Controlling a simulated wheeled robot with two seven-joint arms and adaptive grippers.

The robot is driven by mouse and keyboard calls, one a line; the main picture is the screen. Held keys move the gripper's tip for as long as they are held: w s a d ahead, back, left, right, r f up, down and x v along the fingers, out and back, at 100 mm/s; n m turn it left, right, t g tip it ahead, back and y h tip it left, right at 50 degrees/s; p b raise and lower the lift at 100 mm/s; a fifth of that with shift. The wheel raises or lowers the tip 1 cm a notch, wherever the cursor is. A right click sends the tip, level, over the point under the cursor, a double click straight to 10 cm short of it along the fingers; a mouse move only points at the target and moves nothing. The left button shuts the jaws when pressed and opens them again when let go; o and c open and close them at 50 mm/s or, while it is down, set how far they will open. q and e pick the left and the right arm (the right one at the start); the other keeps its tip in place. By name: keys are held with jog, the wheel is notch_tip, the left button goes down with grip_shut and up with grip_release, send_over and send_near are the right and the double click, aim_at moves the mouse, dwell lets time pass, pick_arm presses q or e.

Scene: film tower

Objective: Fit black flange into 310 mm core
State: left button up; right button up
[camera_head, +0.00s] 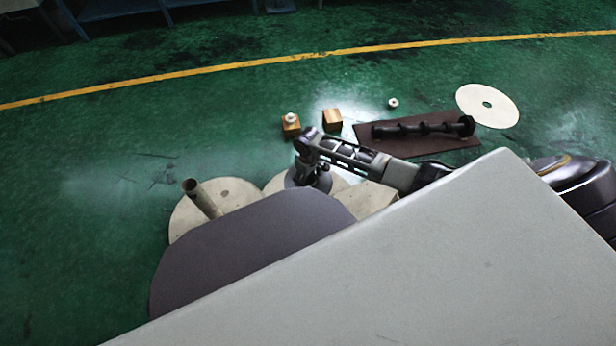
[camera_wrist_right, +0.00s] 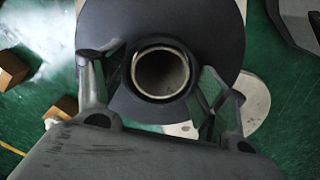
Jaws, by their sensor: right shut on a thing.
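The black flange (camera_wrist_right: 110,95) is a dark round disc with a raised hub ring at its middle in the right wrist view. My right gripper (camera_wrist_right: 162,72) is shut on this hub, one finger on each side. Whether the flange touches anything below cannot be told. My left gripper is not in view.
Two wooden blocks (camera_head: 291,130) (camera_head: 332,120) stand behind, one topped by a white piece. A brown mat (camera_head: 362,137) bears a dark stepped shaft (camera_head: 425,128). A white ring (camera_head: 393,103) and pale disc (camera_head: 488,106) lie farther back. Left floor is clear.

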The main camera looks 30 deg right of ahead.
jog(key=shift+f, duration=0.65)
dwell(0.5)
jog(key=o, duration=1.2)
jog(key=shift+r, duration=0.1)
notch_tip(320, 180, up, 12)
dwell(0.4)
dwell(0.9)
